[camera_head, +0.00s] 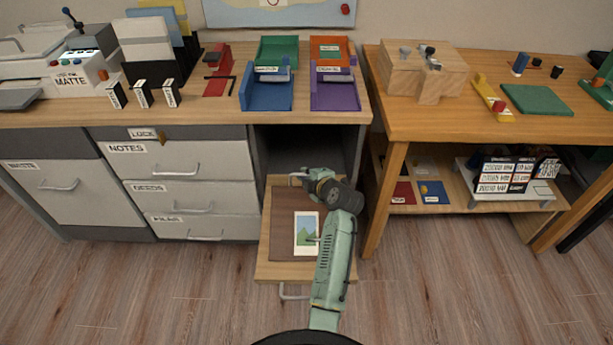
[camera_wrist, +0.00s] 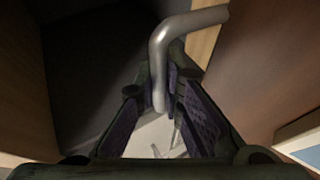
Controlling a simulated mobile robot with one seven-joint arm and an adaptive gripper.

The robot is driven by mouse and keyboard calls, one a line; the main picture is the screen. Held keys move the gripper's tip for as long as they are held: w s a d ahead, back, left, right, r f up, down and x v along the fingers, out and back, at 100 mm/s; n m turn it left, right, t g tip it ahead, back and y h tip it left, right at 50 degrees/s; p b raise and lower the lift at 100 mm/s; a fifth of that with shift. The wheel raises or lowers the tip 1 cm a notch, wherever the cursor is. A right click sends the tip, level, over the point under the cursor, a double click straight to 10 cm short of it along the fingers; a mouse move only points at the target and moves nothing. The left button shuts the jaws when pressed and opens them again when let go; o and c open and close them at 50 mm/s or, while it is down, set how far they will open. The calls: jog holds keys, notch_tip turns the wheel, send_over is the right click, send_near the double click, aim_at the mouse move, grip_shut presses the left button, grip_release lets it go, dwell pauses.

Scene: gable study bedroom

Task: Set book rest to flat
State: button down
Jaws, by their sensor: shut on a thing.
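A brown board (camera_head: 283,231), which may be the book rest, lies in the pulled-out wooden drawer below the desk. A card with a green picture (camera_head: 306,229) lies on it. A bent metal handle (camera_head: 295,177) shows at the board's far edge. My gripper (camera_head: 310,180) is at that handle, with my arm reaching over the drawer. In the wrist view, my gripper (camera_wrist: 158,88) is shut on the grey metal handle (camera_wrist: 190,22), its lower end between the fingers. The handle's other end meets a brown wooden edge at upper right. My arm hides part of the board.
The drawer (camera_head: 275,272) juts out with its own front handle (camera_head: 294,293). Closed drawers (camera_head: 187,172) are at left. A wooden table (camera_head: 440,115) with a leg (camera_head: 383,205) stands close at right. The floor in front is clear.

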jog(key=w+f+g+b, duration=0.1)
jog(key=f, duration=0.2)
jog(key=w+f+g+b, duration=0.1)
jog(key=f+b, duration=0.1)
jog(key=f, duration=0.1)
jog(key=w+f+m+g+b, duration=0.1)
jog(key=f, duration=0.2)
jog(key=shift+w+g+b, duration=0.3)
jog(key=shift+w+b, duration=0.05)
jog(key=shift+b, duration=0.05)
jog(key=shift+w+f+b, duration=0.2)
jog(key=shift+f+b, duration=0.6)
jog(key=shift+f, duration=0.2)
jog(key=c, duration=1.9)
grip_release()
jog(key=shift+c, duration=0.2)
jog(key=shift+o, duration=1.3)
jog(key=v, duration=1.2)
jog(key=shift+a, duration=0.2)
